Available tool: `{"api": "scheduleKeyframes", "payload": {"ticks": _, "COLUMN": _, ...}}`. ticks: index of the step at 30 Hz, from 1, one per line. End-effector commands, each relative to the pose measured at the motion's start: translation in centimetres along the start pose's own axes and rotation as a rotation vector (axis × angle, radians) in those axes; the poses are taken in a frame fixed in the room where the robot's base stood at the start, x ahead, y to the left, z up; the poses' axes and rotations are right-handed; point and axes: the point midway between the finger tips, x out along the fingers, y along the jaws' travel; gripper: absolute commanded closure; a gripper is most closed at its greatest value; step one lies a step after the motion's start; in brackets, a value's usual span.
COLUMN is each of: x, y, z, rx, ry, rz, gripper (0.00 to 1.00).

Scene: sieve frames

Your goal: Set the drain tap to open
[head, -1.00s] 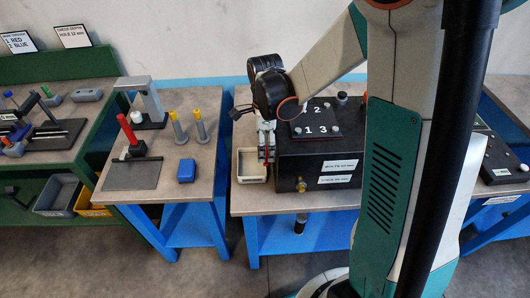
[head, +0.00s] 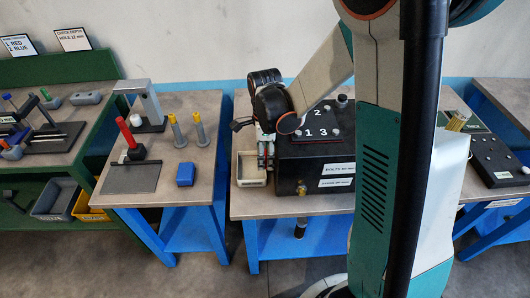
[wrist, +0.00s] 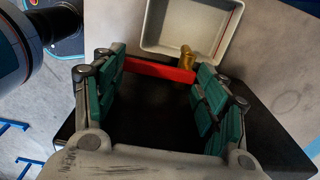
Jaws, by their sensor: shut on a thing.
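In the wrist view the drain tap's red lever (wrist: 158,70) lies across the gap between the teal pads of my gripper (wrist: 160,80). The pads stand at its two ends and hold it. The brass tap body (wrist: 187,57) shows just behind the lever, near its right end. In the head view my gripper (head: 266,160) points down at the left side of the black box (head: 305,160). The lever and tap are mostly hidden there. A pale open tray (head: 251,179) is beside the gripper, and it shows beyond the tap in the wrist view (wrist: 163,49).
A brass fitting (head: 301,189) sticks out of the box's front. The left bench (head: 213,170) carries a red-handled tool (head: 128,133), yellow-topped posts and a blue block (head: 186,173). A gap separates the benches. My arm hides part of the box's right side.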

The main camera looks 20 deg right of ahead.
Motion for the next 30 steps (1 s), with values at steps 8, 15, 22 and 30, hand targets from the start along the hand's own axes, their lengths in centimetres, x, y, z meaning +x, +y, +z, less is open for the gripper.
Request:
{"api": "scheduleKeyframes", "payload": {"ticks": 8, "x": 0.08, "y": -0.01, "z": 0.42, "rx": 0.118, "ry": 0.000, "rz": 0.000, "gripper": 0.77}}
{"api": "scheduleKeyframes", "payload": {"ticks": 15, "x": 0.06, "y": 0.00, "z": 0.43, "rx": 0.129, "ry": 0.000, "rz": 0.000, "gripper": 0.77}}
{"api": "scheduleKeyframes", "payload": {"ticks": 22, "x": 0.05, "y": -0.01, "z": 0.43, "rx": 0.129, "ry": 0.000, "rz": 0.000, "gripper": 0.11}}
{"api": "scheduleKeyframes", "payload": {"ticks": 30, "x": 0.03, "y": -0.01, "z": 0.43, "rx": 0.128, "ry": 0.000, "rz": 0.000, "gripper": 0.11}}
